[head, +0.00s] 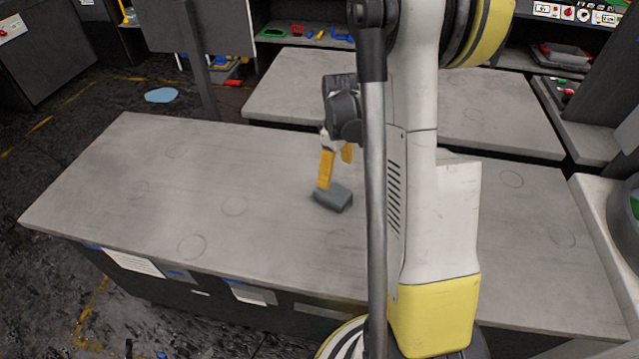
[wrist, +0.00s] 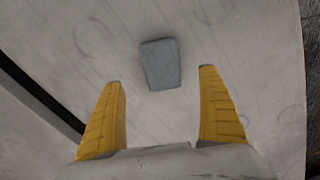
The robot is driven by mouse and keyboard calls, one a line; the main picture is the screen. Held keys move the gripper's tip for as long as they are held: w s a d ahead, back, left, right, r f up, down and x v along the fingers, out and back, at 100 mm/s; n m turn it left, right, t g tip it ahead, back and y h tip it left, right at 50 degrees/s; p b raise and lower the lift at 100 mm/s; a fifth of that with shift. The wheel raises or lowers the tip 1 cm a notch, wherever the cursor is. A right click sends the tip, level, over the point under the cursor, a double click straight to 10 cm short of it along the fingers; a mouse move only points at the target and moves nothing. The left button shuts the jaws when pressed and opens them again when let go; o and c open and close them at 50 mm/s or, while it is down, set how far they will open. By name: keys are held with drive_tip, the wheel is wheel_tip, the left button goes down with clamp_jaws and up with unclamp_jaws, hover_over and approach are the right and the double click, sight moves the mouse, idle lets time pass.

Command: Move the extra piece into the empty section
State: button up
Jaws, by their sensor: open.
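A small grey block (head: 333,197) lies on the grey worktop, near its middle. In the wrist view the grey block (wrist: 161,64) lies ahead of the fingertips, roughly centred between them. My gripper (head: 335,170) has yellow fingers pointing down, just behind and above the block in the head view. In the wrist view my gripper (wrist: 163,75) is open with nothing between its fingers. I cannot tell whether a fingertip touches the block. No sectioned holder can be made out; part of the worktop is hidden behind my arm.
The grey worktop (head: 120,180) is otherwise bare, with faint ring marks. A second worktop (head: 290,85) stands behind it across a dark gap. Shelves with coloured tools (head: 315,35) are at the back. A dark post (head: 197,75) rises behind the worktop's far edge.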

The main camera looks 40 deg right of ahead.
sight(335, 192)
wheel_tip(335, 192, down, 5)
drive_tip(key=shift+s+d+f+b, duration=0.1)
drive_tip(key=shift+s+b, duration=0.05)
drive_tip(key=shift+b, duration=0.75)
wheel_tip(335, 192, down, 5)
drive_tip(key=shift+f+b, duration=0.15)
drive_tip(key=shift+b, duration=1.1)
drive_tip(key=c, duration=1.4)
drive_tip(key=shift+c, duration=0.2)
drive_tip(key=shift+r, duration=0.2)
wheel_tip(335, 192, up, 4)
drive_tip(key=shift+r+p, duration=0.25)
drive_tip(key=shift+p, duration=1)
drive_tip(key=s+d+r+p, duration=0.3)
drive_tip(key=s+d+r, duration=0.2)
drive_tip(key=d, duration=0.5)
drive_tip(key=shift+s+r, duration=0.15)
drive_tip(key=shift+r, duration=0.5)
